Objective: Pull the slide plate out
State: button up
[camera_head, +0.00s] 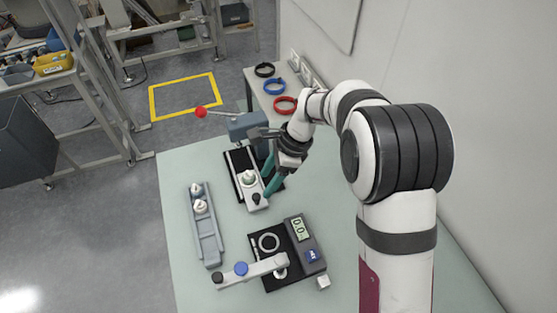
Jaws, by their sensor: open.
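The slide plate (248,194) is a light grey plate on a dark base below the blue-grey lever press (248,126). A white cap part (248,177) sits on it, and a black knob (256,198) stands at its near end. My gripper (267,186) has teal fingers and points down at the right side of the plate, close to the knob. It is open, and nothing shows between its fingers. I cannot tell whether a finger touches the knob or plate. The gripper and wrist hide part of the press and the base's right side.
A grey tray (212,247) with white cap parts stands at the left. A gauge device (300,230) with a display and a light swing arm (255,269) is in front. The press lever ends in a red ball (200,112). Black, blue and red rings lie at the back.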

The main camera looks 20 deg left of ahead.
jog(key=v, duration=0.9)
jog(key=shift+r, duration=0.2)
jog(key=s+d+r+n+t, duration=0.1)
jog(key=s+d+r, duration=0.2)
jog(key=d, duration=0.3)
jog(key=s+d+r+n, duration=0.1)
jog(key=s+d+r, duration=0.15)
jog(key=d, duration=0.25)
jog(key=s+d+f+n+h, duration=0.1)
jog(key=s+d+n, duration=0.1)
jog(key=s+d, duration=0.4)
jog(key=s+d+f+n+t+h, duration=0.1)
jog(key=s+d+f+n, duration=0.1)
jog(key=s+d, duration=0.4)
jog(key=s, duration=0.5)
